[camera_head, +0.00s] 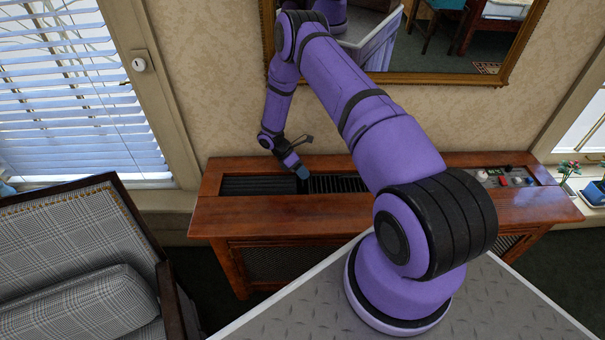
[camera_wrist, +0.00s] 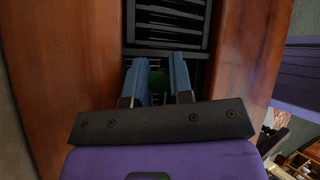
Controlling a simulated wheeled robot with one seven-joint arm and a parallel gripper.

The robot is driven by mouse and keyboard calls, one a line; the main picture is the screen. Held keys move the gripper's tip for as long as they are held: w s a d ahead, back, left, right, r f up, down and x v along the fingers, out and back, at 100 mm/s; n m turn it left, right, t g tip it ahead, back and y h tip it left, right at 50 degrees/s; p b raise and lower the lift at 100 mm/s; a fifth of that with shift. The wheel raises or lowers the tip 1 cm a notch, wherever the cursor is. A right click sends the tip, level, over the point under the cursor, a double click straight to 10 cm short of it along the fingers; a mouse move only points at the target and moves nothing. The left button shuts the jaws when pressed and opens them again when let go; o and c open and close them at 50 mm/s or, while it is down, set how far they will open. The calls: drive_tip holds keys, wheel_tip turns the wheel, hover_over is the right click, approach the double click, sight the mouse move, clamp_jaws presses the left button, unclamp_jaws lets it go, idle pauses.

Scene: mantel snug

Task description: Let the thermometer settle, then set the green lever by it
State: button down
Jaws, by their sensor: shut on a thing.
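My gripper (camera_head: 302,174) reaches down to the slotted top of a wooden radiator cover (camera_head: 260,217), left of its middle. In the wrist view the two blue fingers of my gripper (camera_wrist: 160,62) stand in the dark slot on either side of a dark green knob-like thing, the green lever (camera_wrist: 158,84). The gripper is shut on it. The lever's lower part is hidden in shadow and behind the gripper. In the head view the lever is hidden by the gripper. I cannot make out a thermometer in either view.
Black grilles (camera_head: 258,186) lie in the cover's top. Small coloured items (camera_head: 503,181) sit at its right end, near a plant and a blue pot (camera_head: 594,193). A checked armchair (camera_head: 75,255) stands at left. A gilt-framed mirror (camera_head: 490,78) hangs behind my arm.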

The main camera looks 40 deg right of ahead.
drive_tip(key=shift+w, duration=0.15)
idle(0.4)
drive_tip(key=c, duration=1.3)
unclamp_jaws()
drive_tip(key=shift+v, duration=3.7)
drive_tip(key=shift+w+d, duration=0.1)
